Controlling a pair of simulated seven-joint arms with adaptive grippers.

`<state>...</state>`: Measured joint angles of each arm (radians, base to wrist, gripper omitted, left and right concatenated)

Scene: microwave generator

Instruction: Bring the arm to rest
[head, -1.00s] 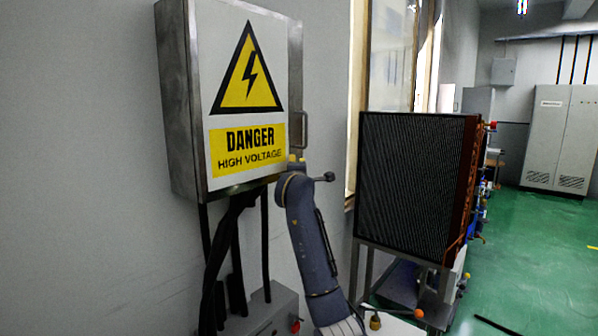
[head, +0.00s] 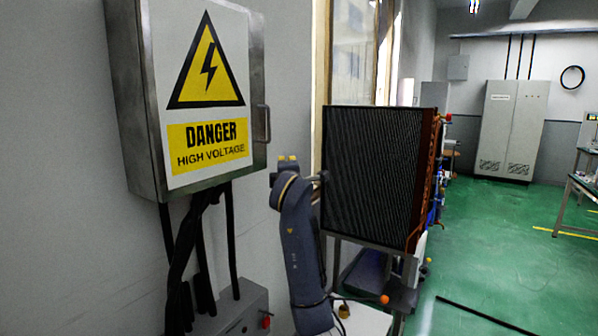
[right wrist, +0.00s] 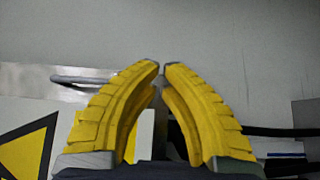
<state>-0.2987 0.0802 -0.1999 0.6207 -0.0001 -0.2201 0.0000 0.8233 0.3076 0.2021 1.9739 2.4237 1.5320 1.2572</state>
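In the head view my right arm rises from the bottom, with its wrist beside the lower right of a metal high-voltage box (head: 128,110). Only small yellow bits of the right gripper (head: 287,160) show above the wrist. In the right wrist view the two yellow fingers (right wrist: 162,68) curve together. Their tips nearly meet, with a thin gap and nothing held between them. The box's handle (right wrist: 85,80) and warning sign (right wrist: 28,150) lie behind and left of the fingers, apart from them as far as I can tell. My left gripper is not in view.
A dark finned radiator panel (head: 375,175) on a metal stand is just right of the arm. Black cables hang below the box to a grey unit (head: 240,310). A black bar (head: 485,315) lies on the green floor. The floor (head: 490,245) at right is largely open toward grey cabinets (head: 512,130).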

